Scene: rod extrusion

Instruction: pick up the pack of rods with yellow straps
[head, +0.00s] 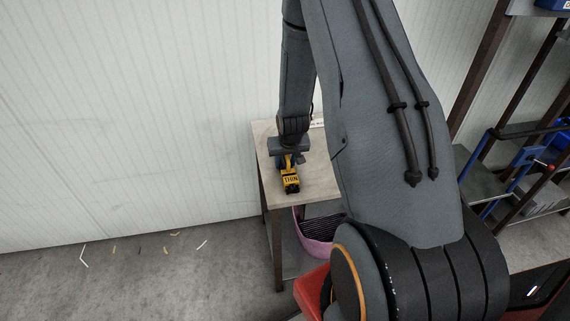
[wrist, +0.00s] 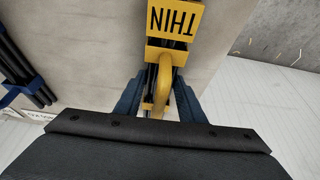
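My gripper (head: 286,160) points down over the pack. In the wrist view my gripper's blue fingers (wrist: 159,92) stand on either side of the handle, seemingly with a little room beside it. Most of the rods are hidden behind the yellow parts and my gripper.
The table (head: 293,198) stands by the white wall. In the wrist view, black rods with a blue strap (wrist: 22,84) lie to the left. A pink basket (head: 318,243) is under the table. Racks with blue items (head: 508,187) stand at the right. Small rods litter the floor.

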